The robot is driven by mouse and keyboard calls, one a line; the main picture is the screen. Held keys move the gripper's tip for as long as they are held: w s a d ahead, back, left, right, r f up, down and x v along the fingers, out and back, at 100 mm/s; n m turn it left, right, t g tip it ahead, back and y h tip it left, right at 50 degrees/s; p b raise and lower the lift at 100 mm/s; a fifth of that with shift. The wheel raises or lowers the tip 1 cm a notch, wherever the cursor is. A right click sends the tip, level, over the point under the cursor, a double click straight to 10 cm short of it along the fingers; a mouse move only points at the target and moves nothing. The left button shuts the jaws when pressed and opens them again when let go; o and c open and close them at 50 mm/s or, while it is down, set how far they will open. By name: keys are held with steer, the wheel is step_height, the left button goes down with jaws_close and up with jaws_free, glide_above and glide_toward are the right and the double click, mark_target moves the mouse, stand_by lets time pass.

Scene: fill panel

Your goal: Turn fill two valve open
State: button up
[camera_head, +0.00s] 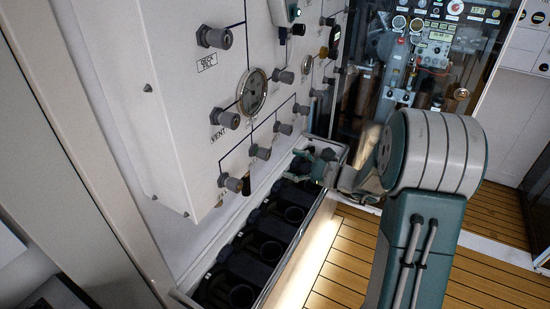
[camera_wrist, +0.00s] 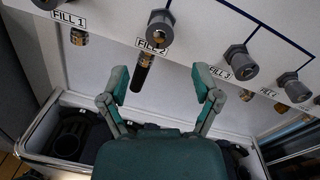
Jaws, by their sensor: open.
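The fill two valve (camera_wrist: 160,25) is a grey round knob with a brass centre on the white panel. It sits above the "FILL 2" label (camera_wrist: 152,46) at the top middle of the wrist view. In the head view it appears to be the second knob (camera_head: 260,151) of the bottom row, though its label is unreadable there. My gripper (camera_wrist: 161,80) is open, its two green fingers spread apart and empty. In the wrist view the fingers appear below the knob, one either side of its line, and are not around it. The head view shows my gripper (camera_head: 318,164) right of the panel.
The fill one knob (camera_wrist: 47,4) and fill three knob (camera_wrist: 238,60) flank it. A dark hose end (camera_wrist: 145,70) hangs below the label. A trough with black round holders (camera_head: 270,250) runs below the panel. A gauge (camera_head: 252,91) sits above; wooden floor (camera_head: 340,260) lies right.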

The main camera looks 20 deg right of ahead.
steer(key=v, duration=0.4)
steer(key=shift+s+d, duration=0.2)
steer(key=shift+d, duration=0.05)
steer(key=shift+a, duration=0.1)
steer(key=s+a+r+n+g+h, duration=0.3)
steer(key=s+a+n+g+h, duration=0.1)
steer(key=s+a+n+g, duration=0.7)
steer(key=s+r+n+t+h, duration=0.1)
steer(key=s+n+t+h, duration=0.1)
steer(key=s+n+h, duration=0.3)
steer(key=s+d+r+n+t+h, duration=0.1)
steer(key=s+n+h, duration=0.3)
steer(key=s, duration=0.4)
steer(key=shift+s+r+n+t+h, duration=0.2)
steer(key=shift+r+n+t+h, duration=0.2)
steer(key=shift+r+n+t, duration=0.3)
steer(key=shift+f, duration=0.1)
stand_by(0.5)
